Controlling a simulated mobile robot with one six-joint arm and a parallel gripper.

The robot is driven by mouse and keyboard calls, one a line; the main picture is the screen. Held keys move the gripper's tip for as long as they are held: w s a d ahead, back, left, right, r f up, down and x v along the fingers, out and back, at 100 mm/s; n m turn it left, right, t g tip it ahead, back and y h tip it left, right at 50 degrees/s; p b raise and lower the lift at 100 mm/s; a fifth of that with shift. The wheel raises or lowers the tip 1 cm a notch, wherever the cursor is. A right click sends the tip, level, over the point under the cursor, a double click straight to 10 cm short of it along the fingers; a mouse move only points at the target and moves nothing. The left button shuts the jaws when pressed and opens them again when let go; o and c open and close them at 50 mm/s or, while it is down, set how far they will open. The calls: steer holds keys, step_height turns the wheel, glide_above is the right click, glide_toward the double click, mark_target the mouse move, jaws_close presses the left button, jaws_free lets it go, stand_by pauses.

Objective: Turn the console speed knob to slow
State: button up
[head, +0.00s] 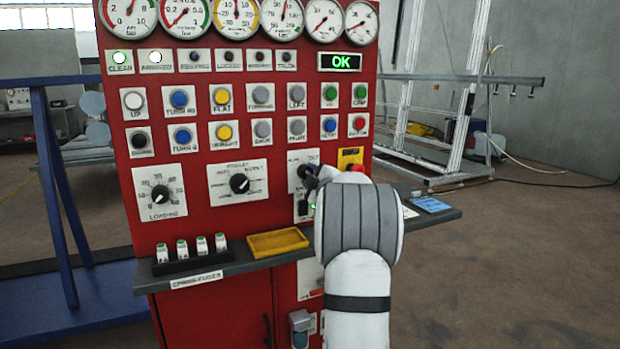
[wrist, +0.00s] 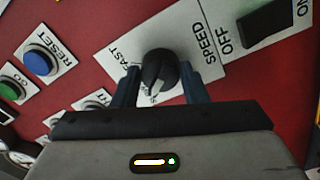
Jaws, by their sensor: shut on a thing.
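The black speed knob (wrist: 160,68) sits on a white plate (wrist: 205,35) marked SPEED and FAST in the wrist view. My gripper (wrist: 159,76) is shut on the knob, with one dark blue finger on each side. A pale mark on the knob points toward the bottom of the picture, near a label that the knob and gripper partly hide, so I cannot read it fully. In the head view my gripper (head: 314,180) reaches the red console (head: 230,250) at its right side, and my wrist covers most of this spot.
A black OFF/ON switch (wrist: 268,22) is beside the knob. Blue RESET (wrist: 38,62) and green (wrist: 8,90) buttons lie to the left in the wrist view. In the head view a red button (head: 355,168) is close to my wrist, and a grey shelf (head: 225,262) juts out below.

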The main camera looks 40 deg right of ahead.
steer(key=o, duration=1)
steer(key=shift+c, duration=0.2)
steer(key=shift+s, duration=0.1)
steer(key=v, duration=0.7)
steer(key=shift+s+a, duration=0.15)
steer(key=shift+s, duration=0.05)
